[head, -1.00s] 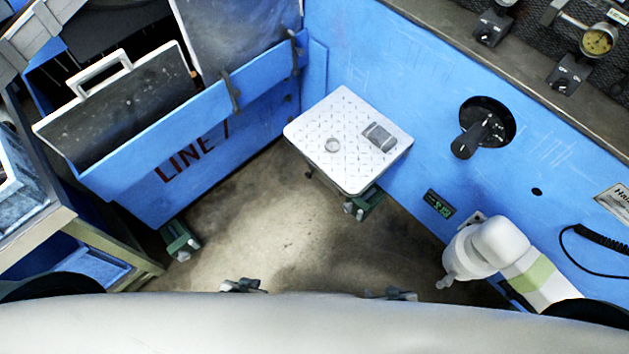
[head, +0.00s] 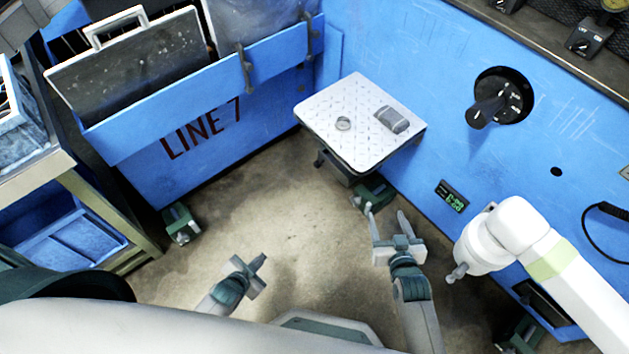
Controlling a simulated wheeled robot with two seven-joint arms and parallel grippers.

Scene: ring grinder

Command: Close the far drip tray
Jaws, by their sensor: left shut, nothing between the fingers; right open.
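No part is clearly marked as the far drip tray, so I cannot tell for sure which one it is. A white tread-patterned plate (head: 352,100) juts out from the blue machine wall near the back corner, with dark parts under its front edge. A small ring (head: 343,123) and a dark block (head: 392,119) lie on it. My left gripper (head: 259,264) is shut and empty over the floor, left of and nearer than the plate. My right gripper (head: 388,217) is open and empty, just nearer than the plate's front right side, its fingers pointing toward it.
A blue panel marked LINE 7 (head: 240,150) stands at left, with a dark handled panel (head: 130,70) behind it. A white jointed arm (head: 500,235) stands at right. A black rotary knob (head: 490,108) sticks out of the wall. Green feet (head: 181,224) stand on the floor. The middle floor is clear.

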